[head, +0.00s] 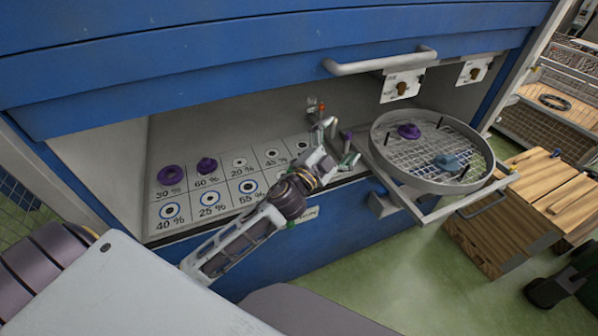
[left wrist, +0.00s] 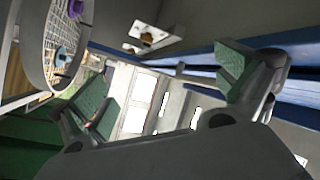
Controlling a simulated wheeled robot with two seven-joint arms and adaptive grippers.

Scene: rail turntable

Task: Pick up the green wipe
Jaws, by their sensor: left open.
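I cannot make out a green wipe in either view. My left gripper (head: 340,142) is open and empty, at the front right of the recess in the blue cabinet, just left of the round basket. It also shows in the left wrist view (left wrist: 166,88), with green pads on both spread fingers and nothing between them. The gripper and arm hide part of the shelf behind them. My right gripper is not in view.
A marked panel (head: 188,189) with percent labels bears two purple knob-like parts. A round mesh basket (head: 387,126) holds a purple and a blue part on a pulled-out frame. A blue flap with a handle (head: 380,62) overhangs the recess. A wooden crate (head: 480,244) stands right.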

